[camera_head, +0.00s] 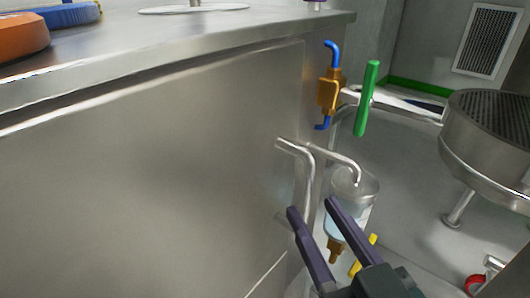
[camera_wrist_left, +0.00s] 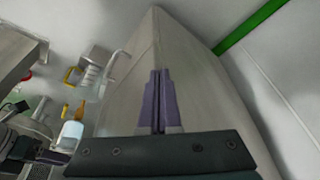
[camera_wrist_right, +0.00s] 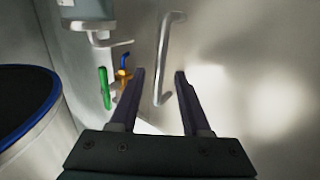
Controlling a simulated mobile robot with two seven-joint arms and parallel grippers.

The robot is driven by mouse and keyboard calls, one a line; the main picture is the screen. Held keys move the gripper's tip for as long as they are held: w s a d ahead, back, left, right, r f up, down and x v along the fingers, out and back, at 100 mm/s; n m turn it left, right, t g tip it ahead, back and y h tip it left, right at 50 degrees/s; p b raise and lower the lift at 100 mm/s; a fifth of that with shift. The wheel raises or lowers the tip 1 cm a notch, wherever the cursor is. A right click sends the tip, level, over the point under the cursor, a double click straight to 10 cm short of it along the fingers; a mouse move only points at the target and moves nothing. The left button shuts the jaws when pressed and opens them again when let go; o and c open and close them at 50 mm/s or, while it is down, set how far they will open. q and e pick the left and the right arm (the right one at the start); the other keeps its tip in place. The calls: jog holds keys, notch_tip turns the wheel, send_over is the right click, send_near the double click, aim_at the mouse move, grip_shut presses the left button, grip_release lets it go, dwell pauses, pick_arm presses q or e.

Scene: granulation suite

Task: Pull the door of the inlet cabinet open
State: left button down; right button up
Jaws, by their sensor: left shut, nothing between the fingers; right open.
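The inlet cabinet's steel door (camera_head: 150,185) fills the left and middle of the head view and looks flush with its frame. Its bent bar handle (camera_head: 304,170) is near the right edge. My right gripper (camera_head: 311,207) is open just below and in front of the handle. In the right wrist view the handle (camera_wrist_right: 164,55) stands upright in line with the gap between the open fingers (camera_wrist_right: 159,74); I cannot tell whether it is between them in depth. My left gripper (camera_wrist_left: 158,73) is shut and empty over a grey metal surface. It is not seen in the head view.
Right of the door are an orange and blue valve (camera_head: 328,90), a green lever (camera_head: 367,98), a clear jar (camera_head: 350,190) and a round steel vessel (camera_head: 490,140). An orange disc (camera_head: 20,36) and a blue disc (camera_head: 72,14) lie on the cabinet top (camera_head: 170,38).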

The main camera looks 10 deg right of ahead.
aim_at(307, 202)
jog(key=w+b, duration=0.1)
jog(key=w, duration=0.3)
jog(key=shift+a, duration=0.2)
grip_shut()
dwell(1.2)
